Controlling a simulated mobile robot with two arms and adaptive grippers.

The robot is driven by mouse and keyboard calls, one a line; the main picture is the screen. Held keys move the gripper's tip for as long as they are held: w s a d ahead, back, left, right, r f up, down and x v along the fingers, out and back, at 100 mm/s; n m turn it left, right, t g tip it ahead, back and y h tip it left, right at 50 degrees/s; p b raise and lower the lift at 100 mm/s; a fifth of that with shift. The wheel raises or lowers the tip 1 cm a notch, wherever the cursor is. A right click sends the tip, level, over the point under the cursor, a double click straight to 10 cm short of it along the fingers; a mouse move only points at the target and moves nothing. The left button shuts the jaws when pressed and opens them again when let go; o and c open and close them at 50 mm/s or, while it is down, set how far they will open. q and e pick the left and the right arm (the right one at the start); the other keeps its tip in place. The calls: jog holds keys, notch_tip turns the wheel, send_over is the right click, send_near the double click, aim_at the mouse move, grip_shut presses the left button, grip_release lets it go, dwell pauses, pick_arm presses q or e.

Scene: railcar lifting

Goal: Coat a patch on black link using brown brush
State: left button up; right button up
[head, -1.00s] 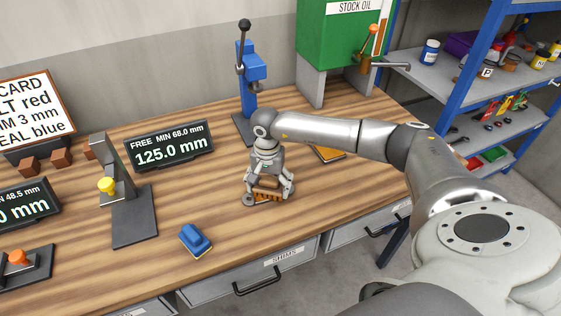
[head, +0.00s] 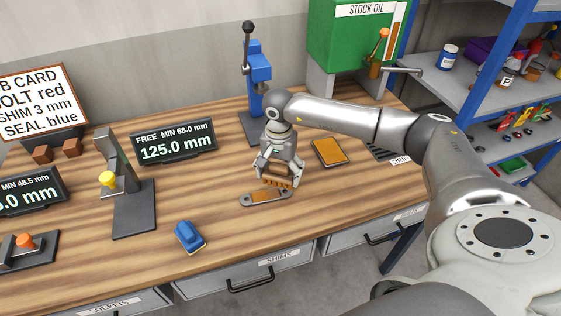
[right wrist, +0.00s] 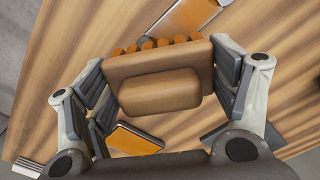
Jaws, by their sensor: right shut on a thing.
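The dark grey link (head: 247,200) lies flat on the workbench, with an orange patch (head: 266,196) on its middle. It also shows at the top of the right wrist view (right wrist: 222,3). My right gripper (head: 277,180) is shut on the brown brush (head: 277,183), gripping its block from both sides. In the right wrist view the brush (right wrist: 160,90) has a row of orange-tipped bristles. The brush is just above the link's far side and appears clear of it. My left gripper is not in view.
An orange pad in a dark tray (head: 329,151) lies right of the gripper. A blue-handled block (head: 188,236) lies at the front left. A blue press (head: 257,90) and a green oil tank (head: 346,40) stand behind. Bare wood lies around the link.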

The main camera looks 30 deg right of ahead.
jog(key=shift+d+r+p, duration=0.15)
jog(key=shift+r+p, duration=0.2)
jog(key=shift+r, duration=0.95)
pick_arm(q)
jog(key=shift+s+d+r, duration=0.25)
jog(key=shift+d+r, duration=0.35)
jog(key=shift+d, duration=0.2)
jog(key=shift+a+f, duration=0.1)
